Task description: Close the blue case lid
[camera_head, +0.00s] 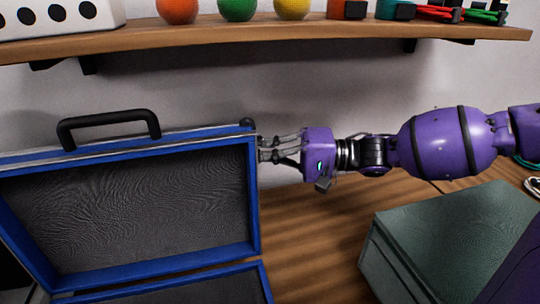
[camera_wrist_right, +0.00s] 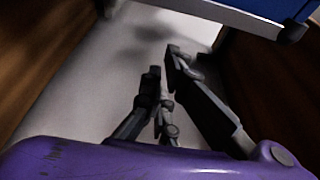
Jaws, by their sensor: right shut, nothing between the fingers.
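The blue case (camera_head: 255,205) stands open on the wooden table at the left of the head view. Its lid is raised, with a black handle (camera_head: 108,118) on the top edge and a dark grey lining. The lower part of the case is mostly cut off by the bottom of the view. My right gripper (camera_head: 264,149) is shut and empty at the lid's upper right corner; I cannot tell whether it touches. In the right wrist view the gripper (camera_wrist_right: 163,62) shows its fingers close together, with a blue edge of the case (camera_wrist_right: 262,12) at the upper right. My left gripper is not in view.
A wooden shelf (camera_head: 300,36) with coloured balls, a white box with black dots and cables runs along the wall above. A grey-green box (camera_head: 450,235) stands on the table (camera_head: 315,230) at the right. Bare table lies between it and the case.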

